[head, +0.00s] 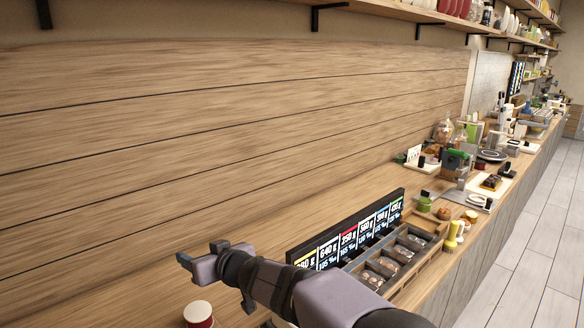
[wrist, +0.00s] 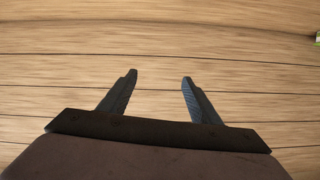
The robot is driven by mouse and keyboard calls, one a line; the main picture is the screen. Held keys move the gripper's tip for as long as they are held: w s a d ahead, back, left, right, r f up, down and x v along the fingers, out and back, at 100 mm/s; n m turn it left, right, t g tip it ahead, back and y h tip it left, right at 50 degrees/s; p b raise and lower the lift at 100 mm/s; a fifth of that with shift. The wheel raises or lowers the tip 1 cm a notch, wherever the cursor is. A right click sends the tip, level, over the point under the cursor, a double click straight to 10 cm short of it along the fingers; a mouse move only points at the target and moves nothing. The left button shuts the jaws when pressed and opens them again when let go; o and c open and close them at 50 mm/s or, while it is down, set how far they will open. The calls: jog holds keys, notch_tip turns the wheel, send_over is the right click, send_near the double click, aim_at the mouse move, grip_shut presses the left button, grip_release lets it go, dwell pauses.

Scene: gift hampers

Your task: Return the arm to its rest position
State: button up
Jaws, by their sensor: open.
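My gripper (head: 200,256) is at the lower middle of the head view, raised in front of the wood-plank wall (head: 230,110). My arm reaches in from the bottom right and ends in this gripper. In the wrist view my gripper (wrist: 160,82) shows two dark fingers spread apart with nothing between them. Behind the fingers is only plank surface, and a small green-and-pale thing (wrist: 317,38) is cut off at the right edge.
A red-and-white round container (head: 199,314) is below my gripper. A dark label board (head: 350,232) and a wooden tray with packed compartments (head: 425,226) are right of it, partly behind my arm. A yellow bottle (head: 452,236) and crowded goods stand farther along the counter. Shelves (head: 400,12) hang above.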

jog(key=w+d+r+m+t+h, duration=0.1)
jog(key=w+d+m+h, duration=0.1)
jog(key=d, duration=0.5)
jog(key=w+d+r+m+t+h+b, duration=0.1)
jog(key=w+d+m+h, duration=0.1)
jog(key=d, duration=0.5)
jog(key=w+d+r+m+t+h, duration=0.1)
jog(key=w+d+r+m+h, duration=0.1)
jog(key=d, duration=0.6)
jog(key=shift+w+m, duration=0.9)
jog(key=shift+w, duration=0.35)
jog(key=s+d+f+m+g+h, duration=0.25)
jog(key=s+d+f, duration=0.2)
jog(key=d, duration=0.55)
jog(key=s+d+f+n+g+h+p, duration=0.15)
jog(key=s+d+f+g+p, duration=0.35)
jog(key=s+f, duration=0.55)
jog(key=s+d+f+g, duration=0.1)
jog(key=s+f+g, duration=0.1)
jog(key=s, duration=0.9)
jog(key=s+d+f+g, duration=0.2)
jog(key=s+f+g, duration=0.1)
jog(key=s, duration=0.9)
jog(key=shift+s+f+n, duration=0.3)
jog(key=shift+f+n, duration=0.1)
jog(key=shift+f, duration=0.05)
